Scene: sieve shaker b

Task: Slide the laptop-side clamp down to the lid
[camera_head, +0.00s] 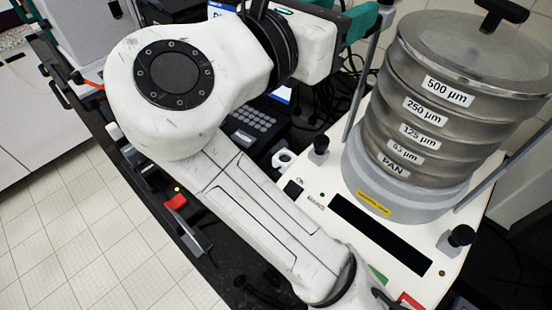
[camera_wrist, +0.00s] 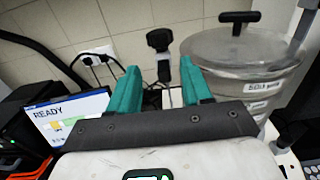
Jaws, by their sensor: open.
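The sieve stack (camera_head: 425,125) stands on the shaker at the right, under a steel lid (camera_head: 470,50) with a black knob. The lid also shows in the wrist view (camera_wrist: 235,48). My gripper (camera_head: 368,36), with teal fingers, is open beside the left rod (camera_head: 358,95), high near the lid. In the wrist view my gripper (camera_wrist: 160,68) has its fingers spread to either side of a black-knobbed clamp (camera_wrist: 159,40), which appears beyond or between the tips. I cannot tell whether either finger touches it. The clamp is not clear in the head view.
A screen reading READY (camera_wrist: 70,118) is left of my gripper, and a keypad (camera_head: 250,120) lies below my arm. The shaker's cream base (camera_head: 395,225) has black knobs (camera_head: 460,237) at the rod feet. Cables and plugs (camera_wrist: 95,58) are at the wall behind.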

